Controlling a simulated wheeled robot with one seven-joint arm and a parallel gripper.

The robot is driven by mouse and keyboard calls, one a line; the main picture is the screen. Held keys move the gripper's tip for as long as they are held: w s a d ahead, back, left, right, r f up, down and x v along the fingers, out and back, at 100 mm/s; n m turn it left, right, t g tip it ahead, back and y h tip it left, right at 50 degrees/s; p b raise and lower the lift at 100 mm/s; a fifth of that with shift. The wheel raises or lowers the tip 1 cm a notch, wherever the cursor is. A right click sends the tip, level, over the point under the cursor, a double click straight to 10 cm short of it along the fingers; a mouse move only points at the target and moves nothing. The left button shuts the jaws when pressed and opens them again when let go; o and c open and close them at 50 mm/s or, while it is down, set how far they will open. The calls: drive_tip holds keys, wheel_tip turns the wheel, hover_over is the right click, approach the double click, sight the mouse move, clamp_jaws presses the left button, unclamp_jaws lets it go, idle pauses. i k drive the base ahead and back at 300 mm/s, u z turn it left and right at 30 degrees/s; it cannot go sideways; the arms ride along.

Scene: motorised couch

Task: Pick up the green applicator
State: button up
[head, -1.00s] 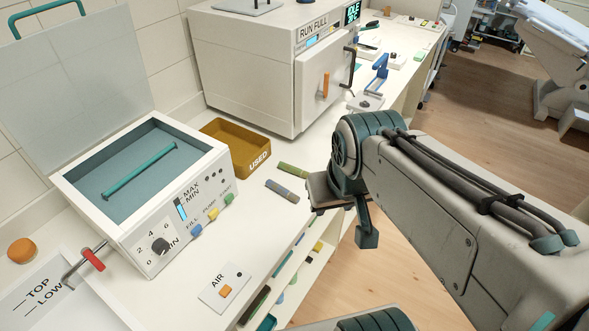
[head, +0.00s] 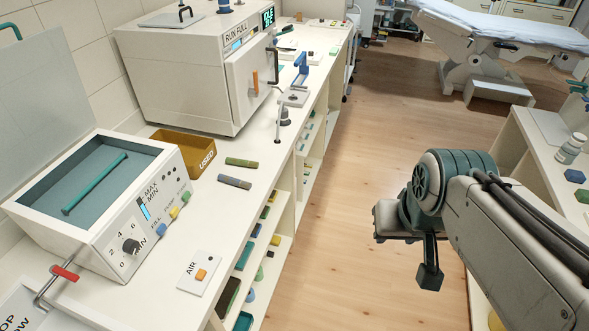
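A short olive-green stick (head: 241,162), which may be the green applicator, lies flat on the white counter (head: 232,205) in front of the mustard bin. A grey-blue stick (head: 234,182) of similar size lies just nearer, apart from it. A longer teal-green rod (head: 95,184) rests slanted in the open bath at left. My gripper (head: 428,272) hangs over the wooden floor, right of the counter and well apart from these things. Only a dark, block-ended part of it shows below my wrist, so its opening is hidden.
The mustard bin marked USED (head: 187,150) stands beside the bath unit (head: 125,235). A large white RUN FULL machine (head: 190,75) stands behind. Open shelves (head: 262,240) hold small items under the counter edge. Wooden floor (head: 345,180) is clear; another counter (head: 530,150) stands at right.

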sight(229, 161)
drive_tip(key=z, duration=0.45)
drive_tip(key=k, duration=0.6)
drive_tip(key=z, duration=0.45)
drive_tip(key=i, duration=1.4)
drive_tip(key=u, duration=0.95)
drive_tip(key=i, duration=1.1)
drive_tip(key=u, duration=1.5)
drive_tip(key=i, duration=0.5)
drive_tip(key=u, duration=0.45)
